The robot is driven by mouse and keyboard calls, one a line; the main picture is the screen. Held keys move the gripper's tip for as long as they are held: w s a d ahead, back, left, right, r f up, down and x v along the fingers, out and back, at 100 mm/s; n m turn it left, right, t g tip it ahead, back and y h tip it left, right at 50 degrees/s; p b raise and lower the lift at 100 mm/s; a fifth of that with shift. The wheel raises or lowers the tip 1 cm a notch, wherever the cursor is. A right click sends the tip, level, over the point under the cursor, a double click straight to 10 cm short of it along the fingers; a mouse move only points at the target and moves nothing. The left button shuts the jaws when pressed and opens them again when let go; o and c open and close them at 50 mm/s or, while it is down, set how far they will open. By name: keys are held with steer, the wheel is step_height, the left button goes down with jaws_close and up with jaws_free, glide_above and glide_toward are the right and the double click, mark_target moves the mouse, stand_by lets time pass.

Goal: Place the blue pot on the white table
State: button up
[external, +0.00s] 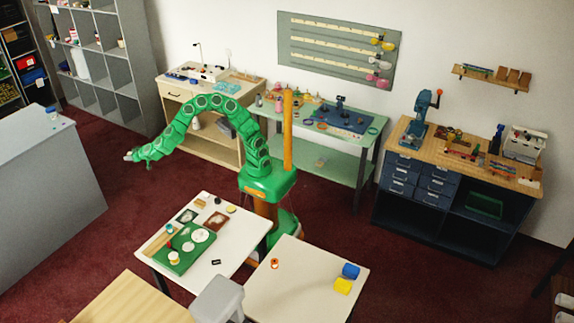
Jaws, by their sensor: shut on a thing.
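My arm reaches out to the left, and my gripper (129,156) is in the air between the grey counter and the wooden bench, well away from the white tables. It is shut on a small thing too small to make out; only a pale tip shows. A small blue item (52,112) stands on the grey counter; I cannot tell if it is a pot. A white table (310,298) at the front holds a blue cylinder-like thing (350,271) near its right edge. A second white table (222,243) stands left of it.
A yellow cylinder (343,286) and a small orange-and-white item (275,264) are on the front white table. The left white table holds a green board (185,258). A grey counter (40,170) stands at the left. A grey stool (217,300) is between the tables in front.

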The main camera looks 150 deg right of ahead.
steer(key=w+a+r+n+t+y, duration=0.1)
steer(key=w+a+n+t, duration=0.1)
steer(key=w+a, duration=0.5)
steer(key=w+a+n+t+y, duration=0.1)
steer(key=w+a+n+t, duration=0.2)
steer(key=a, duration=0.7)
steer(key=w+a+r+n+t+y, duration=0.1)
steer(key=w+a+t, duration=0.1)
steer(key=w+a, duration=0.55)
steer(key=w+a+n+t+y, duration=0.2)
steer(key=a+n+y, duration=0.4)
steer(key=a, duration=2.5)
steer(key=shift+a+t+y, duration=0.25)
steer(key=shift+t+y, duration=0.15)
steer(key=shift+t, duration=0.5)
steer(key=shift+r, duration=0.1)
